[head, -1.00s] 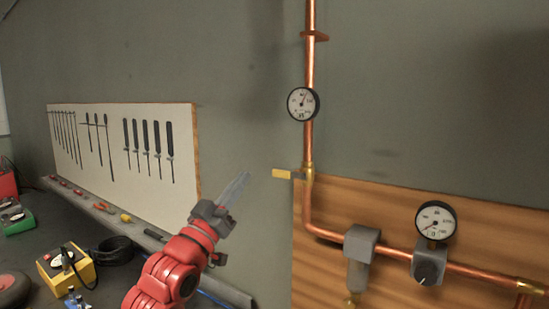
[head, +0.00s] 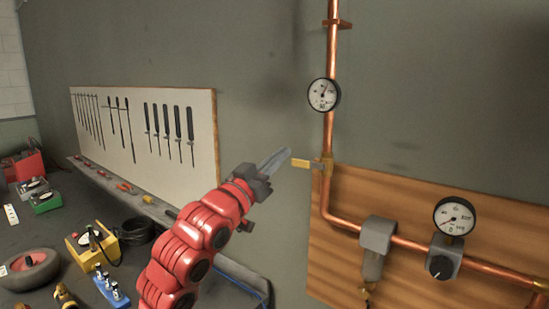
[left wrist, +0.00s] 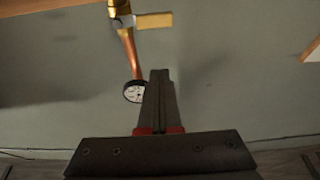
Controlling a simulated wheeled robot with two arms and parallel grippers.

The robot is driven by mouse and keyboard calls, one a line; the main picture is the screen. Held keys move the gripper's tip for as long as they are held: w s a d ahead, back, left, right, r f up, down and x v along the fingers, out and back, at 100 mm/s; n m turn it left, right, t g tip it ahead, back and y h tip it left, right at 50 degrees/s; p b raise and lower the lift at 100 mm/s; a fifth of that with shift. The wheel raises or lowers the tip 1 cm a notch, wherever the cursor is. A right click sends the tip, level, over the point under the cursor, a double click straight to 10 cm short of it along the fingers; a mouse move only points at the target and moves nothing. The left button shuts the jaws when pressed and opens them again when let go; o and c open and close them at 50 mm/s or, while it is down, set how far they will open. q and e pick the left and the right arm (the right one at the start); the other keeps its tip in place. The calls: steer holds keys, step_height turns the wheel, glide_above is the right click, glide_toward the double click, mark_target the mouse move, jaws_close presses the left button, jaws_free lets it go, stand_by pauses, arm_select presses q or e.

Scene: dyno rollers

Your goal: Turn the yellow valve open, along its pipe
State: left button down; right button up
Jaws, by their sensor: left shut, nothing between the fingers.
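The yellow valve handle (head: 303,163) sticks out to the left from the brass valve body on the vertical copper pipe (head: 328,125), across the pipe. In the left wrist view the handle (left wrist: 155,20) shows at the top, beyond my fingertips and a little to their left. My left gripper (head: 286,153) is shut and empty; its fingertips are just left of the handle in the head view. In the left wrist view my shut fingers (left wrist: 159,75) point toward the wall and seem apart from the handle. My right gripper is not in view.
A round gauge (head: 323,94) sits on the pipe above the valve. A wooden panel (head: 420,205) carries a filter, a regulator and a second gauge (head: 454,216). A tool board (head: 150,135) hangs at left above a cluttered bench. The wall around the valve is clear.

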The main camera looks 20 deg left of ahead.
mark_target(293, 162)
arm_select(q)
steer(key=r+p+x, duration=0.1)
steer(key=p+x, duration=0.2)
steer(key=x, duration=0.3)
step_height(293, 162, down, 5)
steer(key=shift+p, duration=0.8)
steer(key=shift+f+n+y+b, duration=0.25)
steer(key=shift+n+y+b, duration=0.2)
steer(key=shift+b, duration=0.2)
steer(key=shift+n, duration=0.25)
